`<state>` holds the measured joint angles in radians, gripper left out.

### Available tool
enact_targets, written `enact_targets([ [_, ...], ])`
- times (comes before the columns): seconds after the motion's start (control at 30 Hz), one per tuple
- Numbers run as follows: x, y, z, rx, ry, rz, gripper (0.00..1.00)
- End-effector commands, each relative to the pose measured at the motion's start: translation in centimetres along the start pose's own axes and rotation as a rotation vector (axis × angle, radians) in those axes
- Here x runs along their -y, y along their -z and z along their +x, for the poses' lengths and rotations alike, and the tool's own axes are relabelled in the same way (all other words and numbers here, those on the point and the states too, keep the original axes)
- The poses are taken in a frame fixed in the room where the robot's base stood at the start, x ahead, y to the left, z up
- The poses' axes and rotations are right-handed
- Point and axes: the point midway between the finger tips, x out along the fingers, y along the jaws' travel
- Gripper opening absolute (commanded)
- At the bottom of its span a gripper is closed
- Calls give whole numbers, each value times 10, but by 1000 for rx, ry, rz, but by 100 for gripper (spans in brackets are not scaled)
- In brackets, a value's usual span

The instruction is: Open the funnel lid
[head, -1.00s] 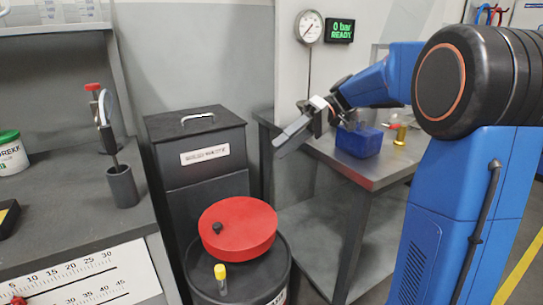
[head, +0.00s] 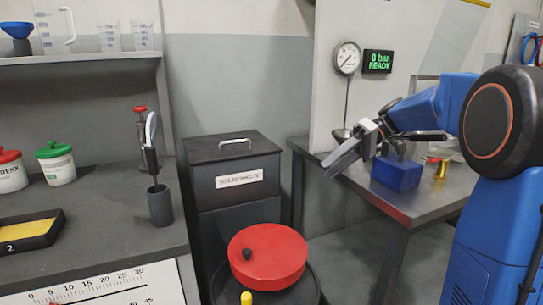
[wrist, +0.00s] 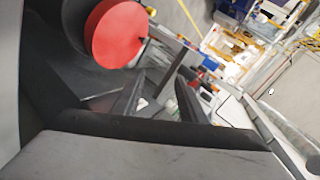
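In the wrist view the red lid (wrist: 115,35) shows at the upper left, beyond the fingers. My gripper (head: 340,158) is in the air up and to the right of the lid, clear of it. In the wrist view its two dark fingers (wrist: 157,97) stand apart with nothing between them.
A dark waste bin (head: 232,165) with a handle stands behind the drum. A yellow-capped piece (head: 246,298) is at the lid's front. Space above the lid is clear.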

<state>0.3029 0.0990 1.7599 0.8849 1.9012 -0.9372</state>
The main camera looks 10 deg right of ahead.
Motion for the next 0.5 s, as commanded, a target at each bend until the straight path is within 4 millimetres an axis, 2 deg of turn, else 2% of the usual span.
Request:
enact_targets([
  [0.17, 11, -25, 26, 27, -107, 77, 38],
  [0.5, 18, -104, 80, 48, -422, 261, 38],
])
